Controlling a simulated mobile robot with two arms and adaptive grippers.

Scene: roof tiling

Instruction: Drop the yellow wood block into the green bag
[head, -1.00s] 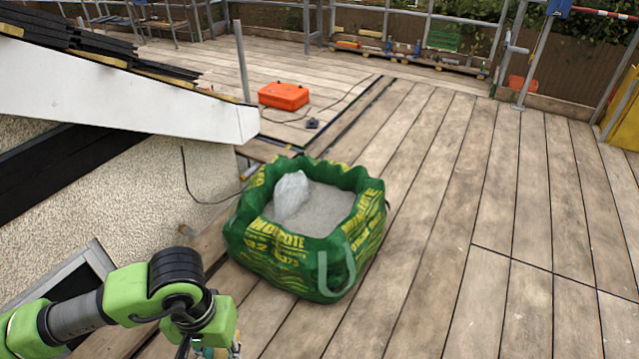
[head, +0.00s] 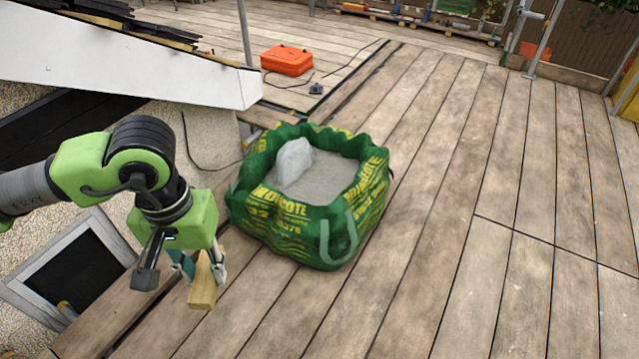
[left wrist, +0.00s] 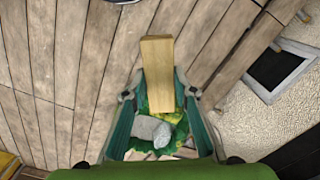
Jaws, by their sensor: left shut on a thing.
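The yellow wood block (head: 203,282) is a short light wooden piece. My left gripper (head: 204,268) is shut on it, with the block hanging down below the fingers. In the left wrist view the block (left wrist: 158,72) shows between the two fingers (left wrist: 160,95). The green bag (head: 290,222) stands open on the deck, to the right of the gripper in the head view. It has yellow lettering and holds grey sand with a pale grey lump on it. The block is outside the bag, to its left and nearer to me. My right gripper is out of view.
A sloped white roof edge (head: 150,75) with dark tiles and a rough wall with a dark window (head: 78,278) are at the left. An orange case (head: 287,60) lies behind the bag. The plank deck on the right is clear.

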